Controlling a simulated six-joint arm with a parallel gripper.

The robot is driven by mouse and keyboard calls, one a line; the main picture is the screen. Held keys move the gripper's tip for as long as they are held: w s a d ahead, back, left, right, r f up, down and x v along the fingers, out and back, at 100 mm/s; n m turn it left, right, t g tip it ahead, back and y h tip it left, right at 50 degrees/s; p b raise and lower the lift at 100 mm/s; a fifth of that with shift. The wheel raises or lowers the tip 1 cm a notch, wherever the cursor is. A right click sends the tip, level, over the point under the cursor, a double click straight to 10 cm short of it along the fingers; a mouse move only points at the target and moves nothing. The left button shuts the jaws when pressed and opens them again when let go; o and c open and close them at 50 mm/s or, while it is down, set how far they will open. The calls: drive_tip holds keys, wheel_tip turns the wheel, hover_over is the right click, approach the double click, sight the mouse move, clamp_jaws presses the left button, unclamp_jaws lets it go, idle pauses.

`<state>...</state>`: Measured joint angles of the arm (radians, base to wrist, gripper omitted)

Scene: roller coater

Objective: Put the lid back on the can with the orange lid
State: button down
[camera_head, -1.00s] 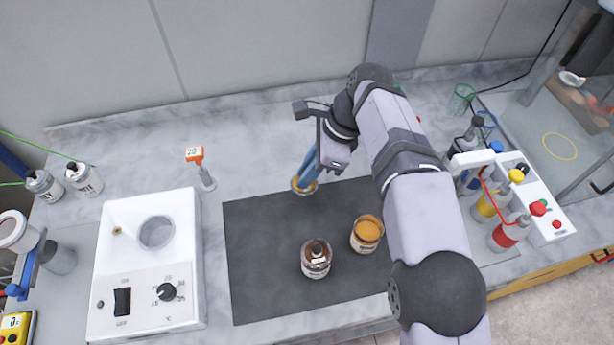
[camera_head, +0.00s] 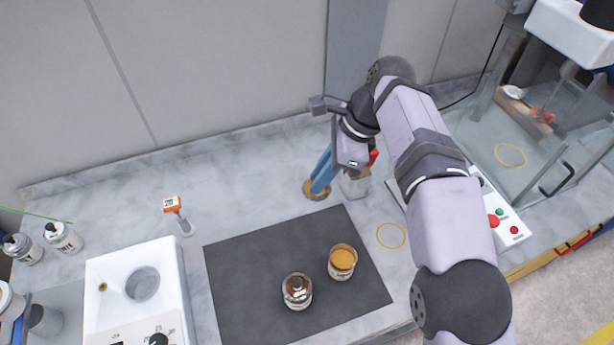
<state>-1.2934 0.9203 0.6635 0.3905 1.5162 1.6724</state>
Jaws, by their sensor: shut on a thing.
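My gripper (camera_head: 319,186) has blue fingers pointing down and is shut on the orange lid (camera_head: 315,195), a small disc at the fingertips. They are behind the back right corner of the dark mat (camera_head: 240,265); I cannot tell whether the lid touches the counter. The open can (camera_head: 343,263) with orange contents stands upright on the mat, in front of the gripper and apart from it. A second jar (camera_head: 297,291) with a brown top stands on the mat to its left.
A clear bottle (camera_head: 356,186) stands close to the right of my gripper, partly hidden by it. A yellow ring (camera_head: 391,235) marks the counter right of the mat. A white heater (camera_head: 110,290) and an orange-topped instrument (camera_head: 173,204) are at the left. The marble counter between is clear.

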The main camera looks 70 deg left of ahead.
drive_tip(key=shift+w+d+r, duration=0.25)
drive_tip(key=shift+w+r, duration=0.1)
drive_tip(key=shift+r, duration=0.15)
drive_tip(key=w+d+r+p, duration=0.1)
drive_tip(key=w+d+p, duration=0.2)
drive_tip(key=d+p, duration=0.15)
drive_tip(key=s+d+f+n+h, duration=0.1)
drive_tip(key=d+f+n, duration=0.2)
drive_tip(key=d+f, duration=0.3)
drive_tip(key=shift+b+x, duration=0.4)
drive_tip(key=shift+x, duration=0.35)
drive_tip(key=shift+w+d, duration=0.1)
drive_tip(key=shift+f, duration=0.2)
drive_tip(key=shift+f+b, duration=2.65)
drive_tip(key=shift+f, duration=0.35)
